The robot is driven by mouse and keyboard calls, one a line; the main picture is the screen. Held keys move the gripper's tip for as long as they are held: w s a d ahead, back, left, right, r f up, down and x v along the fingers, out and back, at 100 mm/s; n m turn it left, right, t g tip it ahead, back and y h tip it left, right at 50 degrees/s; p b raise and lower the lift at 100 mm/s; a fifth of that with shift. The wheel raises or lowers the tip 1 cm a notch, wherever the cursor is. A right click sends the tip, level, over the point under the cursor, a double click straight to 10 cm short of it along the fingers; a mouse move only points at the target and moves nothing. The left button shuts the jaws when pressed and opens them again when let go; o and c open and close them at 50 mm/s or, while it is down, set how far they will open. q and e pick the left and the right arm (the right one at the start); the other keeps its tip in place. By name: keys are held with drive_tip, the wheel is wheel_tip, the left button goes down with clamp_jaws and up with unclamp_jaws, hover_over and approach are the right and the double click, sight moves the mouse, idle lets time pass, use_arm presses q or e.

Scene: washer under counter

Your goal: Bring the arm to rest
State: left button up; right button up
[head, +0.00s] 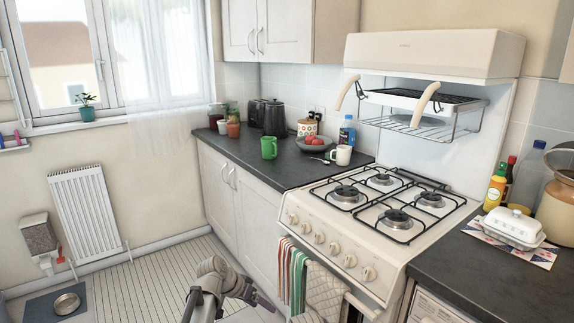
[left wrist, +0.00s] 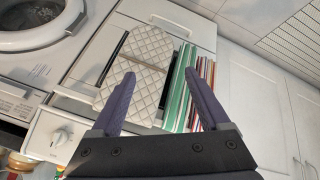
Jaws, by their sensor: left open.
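My left arm comes in at the bottom middle of the head view, low in front of the white cupboards (head: 240,210). Beyond the fingertips hang a quilted cream oven mitt (left wrist: 133,70) and a striped towel (left wrist: 178,90) on the cooker's front. I cannot tell how far the fingertips are from the mitt. My right gripper is in neither view.
The cooker (head: 335,230) stands to the right of the gripper, and the towel (head: 290,275) also shows in the head view. A washer (left wrist: 35,30) is beyond the cooker in the left wrist view.

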use_arm(q)
drive_tip(key=s+a+f+n+g+y, duration=0.1)
drive_tip(key=s+a+f+n+y, duration=0.2)
drive_tip(key=s, duration=0.6)
drive_tip(key=s+a+f+n+g+y, duration=0.1)
drive_tip(key=s+a+n+g+y, duration=0.15)
drive_tip(key=s+a, duration=0.45)
drive_tip(key=s+d+m+y, duration=0.2)
drive_tip(key=s+d+m, duration=0.35)
drive_tip(key=d, duration=0.75)
wheel_tip(320, 180, up, 19)
drive_tip(key=s+n+p, duration=0.1)
drive_tip(key=p, duration=1.7)
drive_tip(key=shift+s+a+n, duration=0.3)
drive_tip(key=shift+s+n, duration=0.05)
drive_tip(key=shift+n, duration=0.05)
